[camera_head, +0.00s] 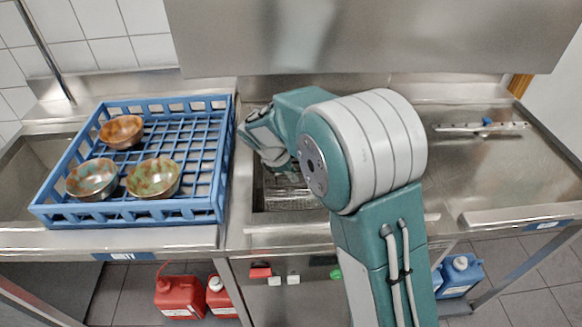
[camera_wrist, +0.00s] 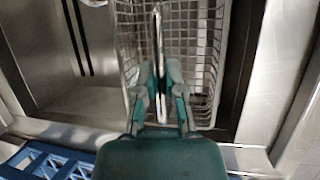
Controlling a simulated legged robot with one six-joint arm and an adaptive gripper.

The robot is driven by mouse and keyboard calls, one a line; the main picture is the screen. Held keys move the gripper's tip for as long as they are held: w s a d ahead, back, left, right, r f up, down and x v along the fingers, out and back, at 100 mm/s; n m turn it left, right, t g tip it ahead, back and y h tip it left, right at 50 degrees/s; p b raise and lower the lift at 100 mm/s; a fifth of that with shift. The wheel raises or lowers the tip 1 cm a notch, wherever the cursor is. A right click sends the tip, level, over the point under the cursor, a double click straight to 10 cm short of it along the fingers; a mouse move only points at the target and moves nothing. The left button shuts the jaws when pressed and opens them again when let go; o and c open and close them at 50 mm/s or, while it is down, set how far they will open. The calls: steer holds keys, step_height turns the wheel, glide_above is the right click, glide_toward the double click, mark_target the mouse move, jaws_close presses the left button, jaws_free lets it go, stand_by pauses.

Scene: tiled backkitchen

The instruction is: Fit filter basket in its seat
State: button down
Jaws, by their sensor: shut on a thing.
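The filter basket (camera_head: 290,203) is a metal wire-mesh basket. In the head view it shows partly, in the rectangular opening of the steel counter, with my arm covering its upper part. In the wrist view the basket (camera_wrist: 200,50) lies beyond my fingers, and a thin upright metal handle (camera_wrist: 157,35) runs between them. My gripper (camera_wrist: 160,78) is shut on this handle. In the head view my arm hides the fingertips. The seat's dark edge (camera_wrist: 243,60) shows right of the basket in the wrist view. I cannot tell whether the basket rests fully in its seat.
A blue rack (camera_head: 195,213) with several bowls, including a green-brown bowl (camera_head: 153,178), stands left of the opening. A steel wall panel (camera_head: 370,40) is behind. The counter on the right (camera_head: 490,165) is mostly clear. Red canisters (camera_head: 180,295) stand below.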

mark_target(295, 193)
steer(key=shift+a+f, duration=0.1)
steer(key=shift+f, duration=2.65)
steer(key=shift+f, duration=0.3)
steer(key=c, duration=0.7)
jaws_free()
steer(key=shift+s, duration=0.1)
steer(key=v, duration=1.1)
steer(key=shift+a+r, duration=0.15)
steer(key=shift+r, duration=0.25)
